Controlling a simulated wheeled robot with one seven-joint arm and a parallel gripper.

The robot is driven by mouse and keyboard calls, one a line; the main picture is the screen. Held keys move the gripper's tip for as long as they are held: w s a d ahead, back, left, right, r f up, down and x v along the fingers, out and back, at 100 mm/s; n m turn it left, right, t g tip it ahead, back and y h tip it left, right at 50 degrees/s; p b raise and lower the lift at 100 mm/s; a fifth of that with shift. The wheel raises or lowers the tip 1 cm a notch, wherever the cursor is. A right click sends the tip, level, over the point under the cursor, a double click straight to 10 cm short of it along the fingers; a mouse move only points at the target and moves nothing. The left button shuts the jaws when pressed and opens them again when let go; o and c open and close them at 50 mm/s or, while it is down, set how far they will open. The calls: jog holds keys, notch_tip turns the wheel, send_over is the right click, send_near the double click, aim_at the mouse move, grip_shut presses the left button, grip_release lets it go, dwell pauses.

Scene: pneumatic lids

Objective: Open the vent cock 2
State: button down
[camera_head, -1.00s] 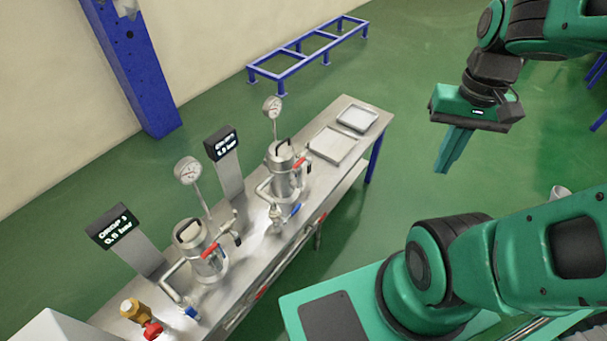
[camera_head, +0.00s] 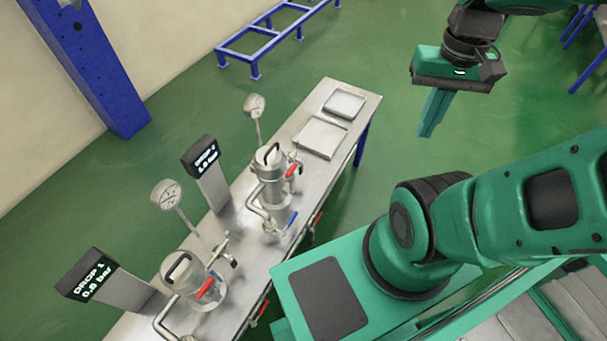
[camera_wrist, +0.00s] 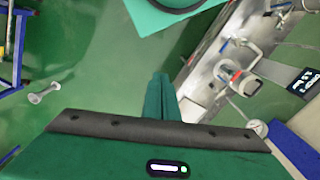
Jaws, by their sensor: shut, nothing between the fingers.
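The metal vessel (camera_head: 269,190) by the DROP 2 display (camera_head: 206,160) stands upright on the bench, with a red lever (camera_head: 294,169) at its side and a blue lever (camera_head: 292,220) on the pipe in front. I cannot tell which lever is vent cock 2. My gripper (camera_head: 428,128) hangs beyond the bench's right side, well apart from the vessel, fingers shut and empty. In the wrist view, the shut fingers (camera_wrist: 163,82) point toward the floor, and a vessel with a red lever (camera_wrist: 237,76) shows to their right.
The DROP 1 display (camera_head: 91,277) and its vessel (camera_head: 190,279) with a red lever stand nearer on the bench. Two shallow trays, one at the far end (camera_head: 344,102), lie past the DROP 2 vessel. Green floor is clear between the bench and my gripper.

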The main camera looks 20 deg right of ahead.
jog(key=n+t+y, duration=1.1)
jog(key=n+y, duration=0.4)
jog(key=n, duration=2)
send_near(301, 170)
jog(key=shift+s+d+f, duration=0.15)
jog(key=shift+s, duration=0.4)
jog(key=shift+s+d+f, duration=0.1)
jog(key=shift+s, duration=0.45)
jog(key=x, duration=1)
jog(key=shift+f, duration=0.25)
